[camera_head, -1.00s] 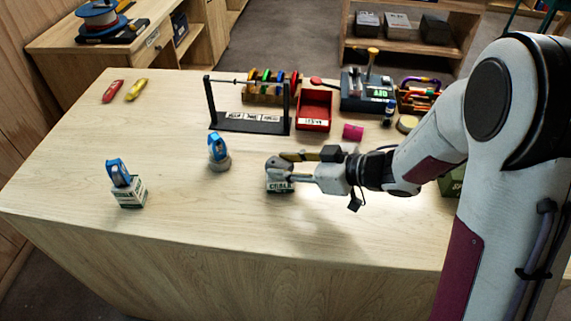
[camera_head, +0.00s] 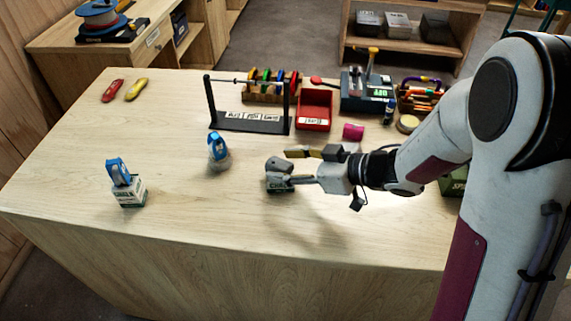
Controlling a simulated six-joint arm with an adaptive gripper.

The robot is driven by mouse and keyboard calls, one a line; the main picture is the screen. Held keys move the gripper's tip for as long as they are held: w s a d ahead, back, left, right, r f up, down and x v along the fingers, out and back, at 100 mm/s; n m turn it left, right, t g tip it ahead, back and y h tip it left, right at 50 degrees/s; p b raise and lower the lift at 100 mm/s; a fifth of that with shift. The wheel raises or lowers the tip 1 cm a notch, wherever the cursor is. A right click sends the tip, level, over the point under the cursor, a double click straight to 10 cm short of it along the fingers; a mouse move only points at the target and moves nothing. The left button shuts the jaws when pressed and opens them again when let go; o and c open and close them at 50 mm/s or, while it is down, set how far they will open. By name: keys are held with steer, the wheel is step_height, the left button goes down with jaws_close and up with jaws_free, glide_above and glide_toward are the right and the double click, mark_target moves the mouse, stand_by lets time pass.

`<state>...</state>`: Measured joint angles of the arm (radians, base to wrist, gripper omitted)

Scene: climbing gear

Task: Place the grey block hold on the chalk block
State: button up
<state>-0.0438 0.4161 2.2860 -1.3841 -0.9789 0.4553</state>
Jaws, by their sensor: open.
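The grey block hold (camera_head: 277,164) sits on top of a small chalk block (camera_head: 280,187) near the middle of the table. The block's front label is partly visible. My gripper (camera_head: 291,167) is open and reaches in from the right. One finger is on the far side of the hold and the other on the near side, close to it. I cannot tell whether either finger still touches the hold. The hold's right side is partly hidden by the near finger.
A blue device on a grey base (camera_head: 218,152) stands to the left. Another white-and-green block (camera_head: 130,192) with a blue device on top is farther left. The front of the table is clear.

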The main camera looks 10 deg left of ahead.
steer(key=v, duration=1.1)
steer(key=shift+d, duration=0.2)
stand_by(0.7)
steer(key=w+d+r+m+t+h, duration=0.3)
steer(key=w+d+r+t+h, duration=0.3)
steer(key=w+d, duration=0.15)
steer(key=s+d+r+m+t+h, duration=0.1)
steer(key=s+d+r+m+h, duration=0.15)
steer(key=d, duration=0.25)
steer(key=s+d+r+m+h, duration=0.1)
steer(key=d+r+m+h, duration=0.2)
steer(key=d+h, duration=0.15)
steer(key=s+d+m+g+h, duration=0.15)
steer(key=s+d+m, duration=0.25)
steer(key=s, duration=0.5)
steer(key=s+a+f+g+y, duration=0.1)
steer(key=s+a+f+g, duration=0.1)
steer(key=s, duration=0.5)
steer(key=s+a+f+m+g+y, duration=0.1)
steer(key=s+a, duration=0.3)
steer(key=s, duration=0.4)
steer(key=shift+a+f+g+y, duration=0.35)
steer(key=shift+a+f+g, duration=0.05)
steer(key=shift+f+g, duration=0.45)
